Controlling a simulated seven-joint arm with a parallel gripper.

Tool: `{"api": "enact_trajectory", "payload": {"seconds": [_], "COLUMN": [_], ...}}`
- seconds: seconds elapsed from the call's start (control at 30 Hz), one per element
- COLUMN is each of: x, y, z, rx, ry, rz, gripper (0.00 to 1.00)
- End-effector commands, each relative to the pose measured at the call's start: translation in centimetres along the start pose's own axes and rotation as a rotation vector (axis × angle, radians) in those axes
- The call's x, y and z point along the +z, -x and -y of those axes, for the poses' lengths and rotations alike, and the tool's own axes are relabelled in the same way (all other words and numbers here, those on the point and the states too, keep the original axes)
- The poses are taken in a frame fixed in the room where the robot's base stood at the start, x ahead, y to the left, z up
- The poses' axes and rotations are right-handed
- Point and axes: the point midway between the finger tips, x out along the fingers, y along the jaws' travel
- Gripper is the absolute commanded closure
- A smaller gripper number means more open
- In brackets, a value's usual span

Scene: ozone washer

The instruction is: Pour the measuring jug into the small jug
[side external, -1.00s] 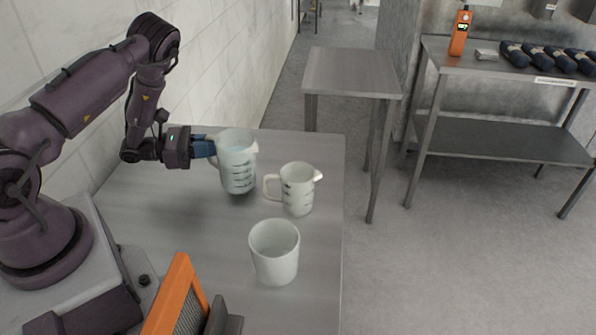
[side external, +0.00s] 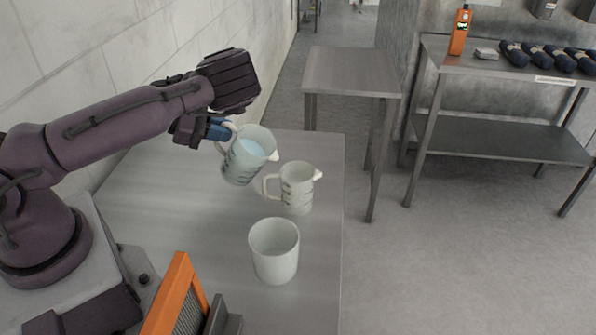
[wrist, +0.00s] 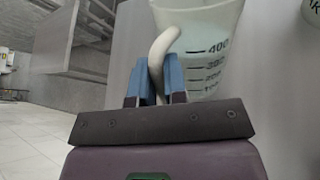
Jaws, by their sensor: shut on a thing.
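The measuring jug (side external: 245,160) is a pale translucent jug with dark graduation marks and bluish liquid inside. My gripper (side external: 219,130) is shut on its handle. The jug is raised off the table and tilted to the right, its spout towards the small jug (side external: 297,190). In the wrist view the blue fingers (wrist: 158,82) close around the handle of the measuring jug (wrist: 207,50). The small jug stands upright on the table, just right of and below the measuring jug, its spout to the right and handle to the left. No stream of liquid shows.
A white cup (side external: 274,262) without a handle stands on the metal table (side external: 180,215) in front of the small jug. An orange-framed device (side external: 172,300) is at the near edge. A side table (side external: 350,73) and a shelf bench (side external: 500,130) stand beyond.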

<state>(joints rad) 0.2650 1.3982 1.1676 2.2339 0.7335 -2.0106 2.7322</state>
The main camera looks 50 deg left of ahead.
Motion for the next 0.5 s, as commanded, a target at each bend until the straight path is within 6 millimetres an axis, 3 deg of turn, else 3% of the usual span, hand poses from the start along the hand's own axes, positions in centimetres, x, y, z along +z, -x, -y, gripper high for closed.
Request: {"api": "enact_trajectory", "payload": {"seconds": [0.5], "x": [0.91], "y": [-0.14], "z": [0.08], "rx": [0.0], "ry": [-0.029], "rz": [-0.046], "gripper": [1.0]}}
